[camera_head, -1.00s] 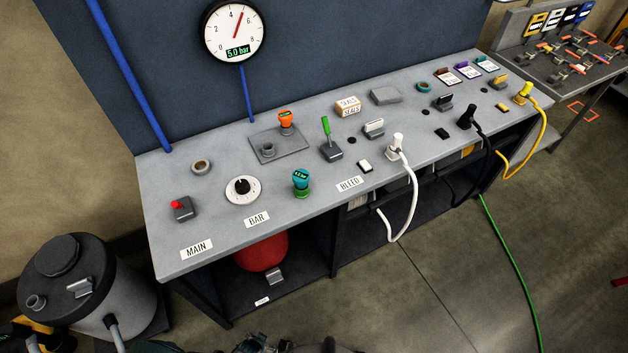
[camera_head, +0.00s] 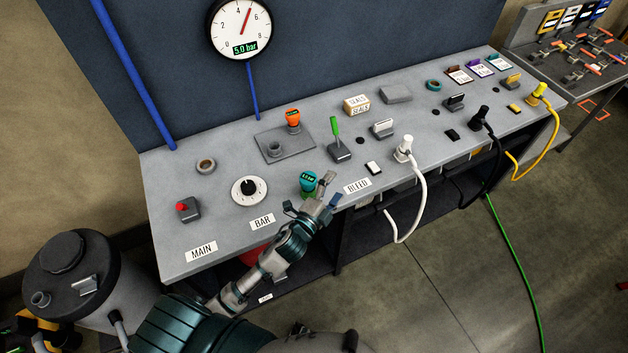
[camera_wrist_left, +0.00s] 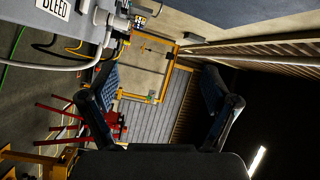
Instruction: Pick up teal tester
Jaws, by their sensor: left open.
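The teal tester (camera_head: 308,181) stands upright on the bench top, between the BAR and BLEED labels. It has a teal head with a small display and a green lower part, partly hidden by my gripper. My left gripper (camera_head: 312,200) is open and empty at the bench's front edge, just in front of the tester in the head view. I cannot tell whether it touches the tester. In the left wrist view the open fingers (camera_wrist_left: 160,95) have nothing between them, and the tester is not seen there. My right gripper is not in view.
The grey bench (camera_head: 225,222) carries a black-and-white dial (camera_head: 249,191), a red button box (camera_head: 187,209), an orange-topped tester (camera_head: 293,119) on a plate, and a green lever (camera_head: 335,130). A white plug (camera_head: 404,148) with a hanging cable stands to the right. A drum (camera_head: 72,275) stands at left.

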